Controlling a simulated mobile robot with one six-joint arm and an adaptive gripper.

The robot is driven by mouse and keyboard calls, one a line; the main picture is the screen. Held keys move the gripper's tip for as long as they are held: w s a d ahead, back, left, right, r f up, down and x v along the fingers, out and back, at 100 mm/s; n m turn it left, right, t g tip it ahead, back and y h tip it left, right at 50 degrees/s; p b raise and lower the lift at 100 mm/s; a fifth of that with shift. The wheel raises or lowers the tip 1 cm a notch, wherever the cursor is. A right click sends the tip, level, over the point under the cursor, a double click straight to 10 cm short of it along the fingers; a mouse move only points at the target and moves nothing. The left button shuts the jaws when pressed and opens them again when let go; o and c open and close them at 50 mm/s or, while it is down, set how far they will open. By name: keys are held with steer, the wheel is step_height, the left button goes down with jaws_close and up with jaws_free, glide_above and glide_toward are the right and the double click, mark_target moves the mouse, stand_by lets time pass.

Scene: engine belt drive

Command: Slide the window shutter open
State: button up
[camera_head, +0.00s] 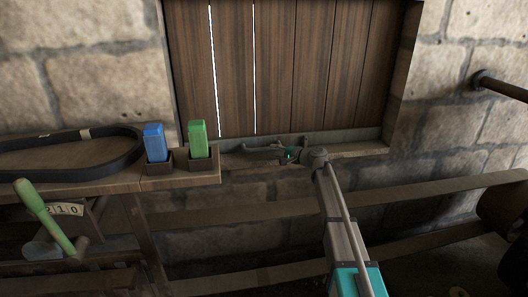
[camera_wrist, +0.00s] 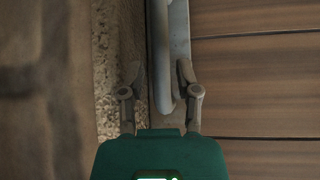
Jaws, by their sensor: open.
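The window shutter (camera_head: 320,65) is a panel of dark upright wooden planks that covers the window opening. Bright light shows through two narrow gaps between its planks. In the wrist view its planks (camera_wrist: 255,85) fill the right side. A grey curved handle-like bar (camera_wrist: 160,45) runs along the shutter's edge; it also shows low on the shutter in the head view (camera_head: 262,147). My gripper (camera_wrist: 159,73) is open, with one finger on each side of the bar's rounded end. I cannot tell whether either finger touches it. In the head view my gripper (camera_head: 288,154) is small and partly hidden by my wrist.
A wooden bench (camera_head: 110,182) at left holds a black belt loop (camera_head: 125,165), a blue block (camera_head: 154,142) and a green block (camera_head: 197,139) in holders. A green-handled lever (camera_head: 42,215) is below. Stone wall (camera_head: 455,95) surrounds the window. A dark pipe (camera_head: 500,87) juts in at right.

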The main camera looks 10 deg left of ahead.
mark_target(267, 150)
steer(key=shift+b+x, duration=0.3)
steer(key=shift+x, duration=2.35)
jaws_close()
